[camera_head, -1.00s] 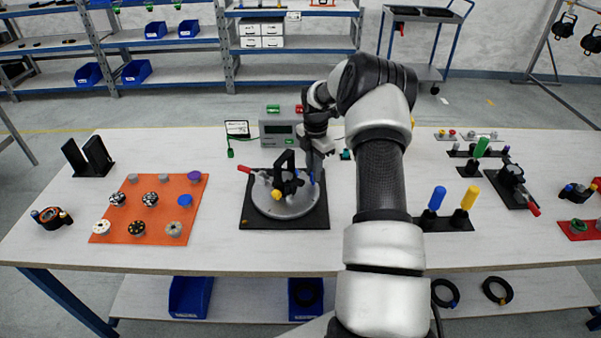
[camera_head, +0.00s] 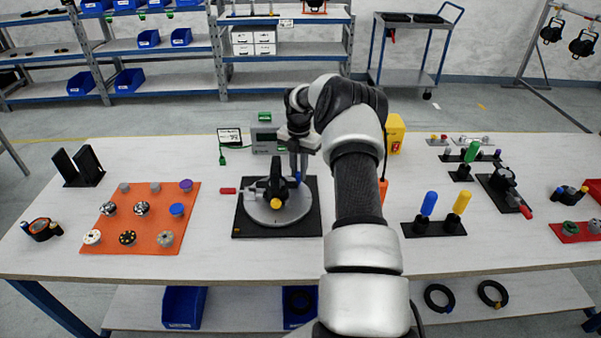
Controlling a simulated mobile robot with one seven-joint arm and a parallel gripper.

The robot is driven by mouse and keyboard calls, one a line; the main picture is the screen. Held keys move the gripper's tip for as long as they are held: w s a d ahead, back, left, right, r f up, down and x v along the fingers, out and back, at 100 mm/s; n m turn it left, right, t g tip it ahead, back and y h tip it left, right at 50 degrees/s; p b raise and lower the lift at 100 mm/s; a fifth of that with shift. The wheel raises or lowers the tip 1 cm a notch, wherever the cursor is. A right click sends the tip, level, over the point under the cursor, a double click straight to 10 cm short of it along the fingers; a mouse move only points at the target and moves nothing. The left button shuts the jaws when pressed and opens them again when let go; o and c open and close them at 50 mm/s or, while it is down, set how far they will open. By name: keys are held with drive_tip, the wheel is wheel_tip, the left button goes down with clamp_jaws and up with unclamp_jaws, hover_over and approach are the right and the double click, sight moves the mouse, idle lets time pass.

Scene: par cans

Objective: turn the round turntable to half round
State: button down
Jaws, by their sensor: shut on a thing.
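The round turntable is a grey disc (camera_head: 264,214) on a black square base (camera_head: 308,222) at the middle of the table. A black upright fixture with a yellow knob (camera_head: 276,203) stands on the disc. A red handle (camera_head: 228,190) sticks out to the left. My gripper (camera_head: 298,175) points down at the disc's far right side. It is shut on a slim upright part of the turntable with blue showing there. The jaws are small and partly hidden, so the exact hold is unclear.
An orange mat (camera_head: 110,230) with several round parts lies to the left. A grey instrument box (camera_head: 264,140) stands behind the turntable. Blue and yellow handles (camera_head: 428,204) (camera_head: 461,202) stand upright to the right of my arm. The table front before the turntable is clear.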

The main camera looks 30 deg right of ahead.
drive_tip(key=shift+w+a+n, duration=0.1)
drive_tip(key=shift+w+n, duration=0.15)
drive_tip(key=shift+n, duration=0.05)
idle(0.4)
drive_tip(key=c, duration=1.6)
unclamp_jaws()
drive_tip(key=shift+c, duration=0.2)
drive_tip(key=shift+r, duration=0.1)
wheel_tip(320, 180, up, 17)
drive_tip(key=p, duration=0.1)
drive_tip(key=shift+r, duration=0.15)
drive_tip(key=shift+s, duration=0.1)
